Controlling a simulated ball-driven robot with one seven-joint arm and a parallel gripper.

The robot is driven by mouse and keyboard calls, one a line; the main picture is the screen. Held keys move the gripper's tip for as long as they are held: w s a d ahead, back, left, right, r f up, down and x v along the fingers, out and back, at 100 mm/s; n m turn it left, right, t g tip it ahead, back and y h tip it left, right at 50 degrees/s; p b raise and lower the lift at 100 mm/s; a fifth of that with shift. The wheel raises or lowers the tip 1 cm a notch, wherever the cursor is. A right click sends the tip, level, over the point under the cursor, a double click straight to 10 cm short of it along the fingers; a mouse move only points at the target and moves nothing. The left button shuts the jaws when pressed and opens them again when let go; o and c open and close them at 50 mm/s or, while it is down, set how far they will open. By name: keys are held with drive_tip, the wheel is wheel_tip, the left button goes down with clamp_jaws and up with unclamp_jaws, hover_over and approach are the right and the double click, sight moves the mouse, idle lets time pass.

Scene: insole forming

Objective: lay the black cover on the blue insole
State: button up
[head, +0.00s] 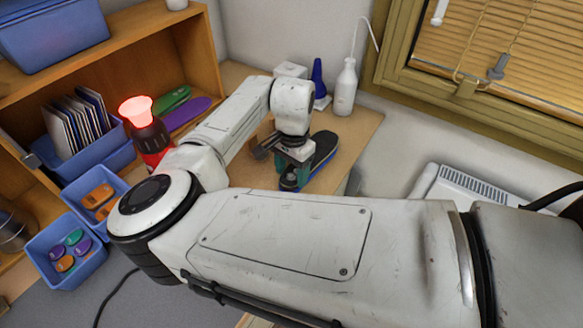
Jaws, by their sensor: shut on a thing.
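The black cover (324,143) is on the wooden worktop, below and to the right of my arm's wrist. A thin edge of the blue insole (324,164) shows along its lower right side. The cover seems to lie over the insole, but I cannot tell if it rests fully on it. My gripper (291,182) points down at the cover's near end and is shut on the cover. The fingertips are small and dark here, and the near ends of both pieces are partly hidden.
A white bottle (345,90) and a blue cone-topped item (318,80) stand behind. A red-lit lamp (137,110) stands left. Green (172,99) and purple (186,112) insoles lie on the shelf. Blue bins (62,235) stand left. Free worktop (352,121) shows right of the cover.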

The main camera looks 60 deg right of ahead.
idle(0.4)
drive_tip(key=o, duration=1.2)
drive_tip(key=shift+c, duration=0.2)
drive_tip(key=shift+r, duration=0.1)
wheel_tip(320, 180, up, 9)
drive_tip(key=p, duration=0.6)
drive_tip(key=shift+p, duration=0.4)
